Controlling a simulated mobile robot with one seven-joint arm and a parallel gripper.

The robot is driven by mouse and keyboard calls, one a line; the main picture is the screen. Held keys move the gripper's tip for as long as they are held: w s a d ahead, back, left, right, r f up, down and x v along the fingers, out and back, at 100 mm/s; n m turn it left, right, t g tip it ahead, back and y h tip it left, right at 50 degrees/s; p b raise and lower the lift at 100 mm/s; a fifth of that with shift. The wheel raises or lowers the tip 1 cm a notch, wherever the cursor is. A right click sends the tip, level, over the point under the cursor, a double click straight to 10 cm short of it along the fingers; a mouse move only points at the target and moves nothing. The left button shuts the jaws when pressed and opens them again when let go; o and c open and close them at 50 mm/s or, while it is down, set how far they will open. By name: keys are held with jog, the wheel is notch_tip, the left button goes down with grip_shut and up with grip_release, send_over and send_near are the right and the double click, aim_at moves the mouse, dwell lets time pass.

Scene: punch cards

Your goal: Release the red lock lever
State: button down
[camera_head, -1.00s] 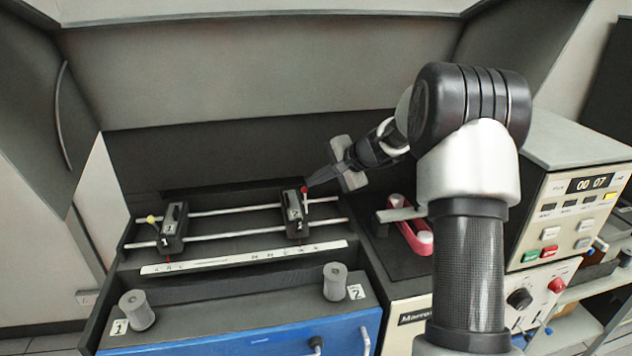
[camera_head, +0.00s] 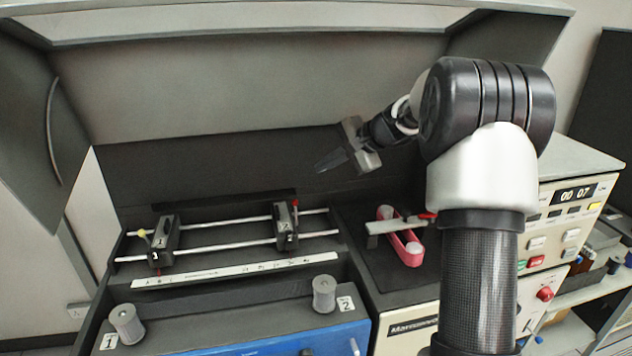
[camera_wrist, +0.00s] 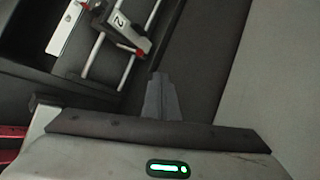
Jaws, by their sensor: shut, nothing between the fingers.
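The lock lever's red knob (camera_head: 295,203) shows at the top of the block marked 2 (camera_head: 285,225), on the right of two metal rails. In the wrist view the red knob (camera_wrist: 140,52) is beside the same block (camera_wrist: 118,28), on a short pale stem. My gripper (camera_head: 320,169) is above and to the right of the block, apart from the lever. Its fingers are shut and empty; in the wrist view the fingertips (camera_wrist: 158,76) lie below and right of the red knob, with a gap between.
A second block (camera_head: 164,238) with a yellow-knobbed lever (camera_head: 142,233) sits at the left of the rails. A white scale strip (camera_head: 235,269) lies in front. Two grey spools (camera_head: 324,294) stand nearer. A pink part (camera_head: 407,250) and a control box (camera_head: 565,215) are at right.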

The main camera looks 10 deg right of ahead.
jog(key=shift+s+d+r, duration=0.15)
jog(key=shift+d+r, duration=0.45)
jog(key=shift+r, duration=0.3)
jog(key=shift+s+d+r, duration=0.1)
jog(key=shift+d+r, duration=0.45)
jog(key=shift+r, duration=0.35)
jog(key=s+a+r+n+g+h, duration=0.1)
jog(key=s+a+r+n, duration=0.15)
jog(key=s, duration=0.35)
jog(key=s+a+r+n+h, duration=0.1)
jog(key=s+a, duration=0.3)
jog(key=s, duration=0.3)
jog(key=s+a+r+n+g+h, duration=0.1)
jog(key=s+a+n, duration=0.15)
jog(key=s, duration=0.35)
jog(key=s+f+n+h, duration=0.1)
jog(key=s+f+n, duration=0.1)
jog(key=s, duration=0.9)
jog(key=s+f+n+h, duration=0.2)
jog(key=s+f+n, duration=0.1)
jog(key=s, duration=0.8)
jog(key=shift+s+d+f+n, duration=0.25)
jog(key=shift+d+f+n, duration=0.15)
jog(key=shift+n, duration=0.2)
